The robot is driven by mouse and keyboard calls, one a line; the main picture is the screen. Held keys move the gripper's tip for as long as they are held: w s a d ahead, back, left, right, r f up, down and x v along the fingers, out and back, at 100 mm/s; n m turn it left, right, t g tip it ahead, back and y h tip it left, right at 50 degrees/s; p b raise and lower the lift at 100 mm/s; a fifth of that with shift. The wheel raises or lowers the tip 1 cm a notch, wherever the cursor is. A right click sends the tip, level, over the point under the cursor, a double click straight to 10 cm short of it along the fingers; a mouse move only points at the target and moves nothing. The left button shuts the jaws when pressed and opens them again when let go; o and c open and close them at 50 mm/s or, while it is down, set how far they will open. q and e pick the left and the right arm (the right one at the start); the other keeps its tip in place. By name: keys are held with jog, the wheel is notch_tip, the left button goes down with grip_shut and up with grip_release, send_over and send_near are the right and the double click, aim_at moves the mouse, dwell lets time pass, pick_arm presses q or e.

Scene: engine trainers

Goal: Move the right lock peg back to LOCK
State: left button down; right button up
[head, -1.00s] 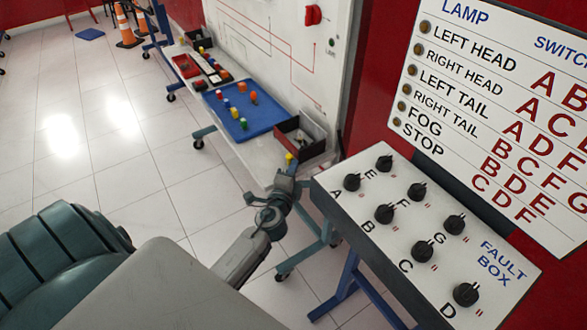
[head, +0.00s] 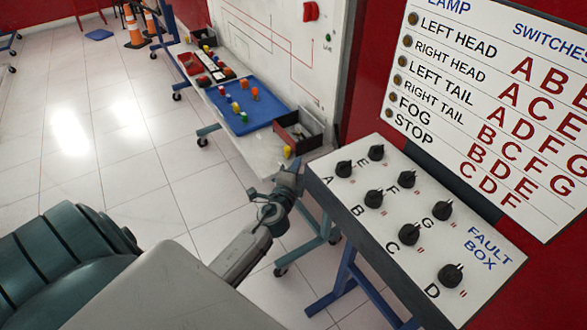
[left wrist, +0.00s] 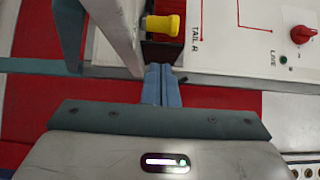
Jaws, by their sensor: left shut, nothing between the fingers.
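A yellow knob-like peg (head: 287,151) shows at the near right end of the bench, by a dark box. In the left wrist view the same yellow peg (left wrist: 163,25) sticks out sideways beside a pale post, ahead of the fingers. I cannot read any LOCK mark, and I cannot tell for sure that this is the right lock peg. My left gripper (head: 291,166) is just short of the yellow peg in the head view. Its fingers (left wrist: 161,83) are shut, empty and apart from the peg. My right gripper is not in view.
The fault box (head: 420,215) with several black knobs stands close to the right of my left gripper. The bench holds a blue mat (head: 232,99) with coloured pieces and a dark open box (head: 300,134). A white wiring panel (head: 290,40) rises behind.

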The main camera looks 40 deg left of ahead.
pick_arm(q)
jog(key=a+b+v, duration=0.1)
jog(key=b+v, duration=0.1)
jog(key=v, duration=0.7)
jog(key=shift+s+a, duration=0.25)
jog(key=shift+s, duration=0.35)
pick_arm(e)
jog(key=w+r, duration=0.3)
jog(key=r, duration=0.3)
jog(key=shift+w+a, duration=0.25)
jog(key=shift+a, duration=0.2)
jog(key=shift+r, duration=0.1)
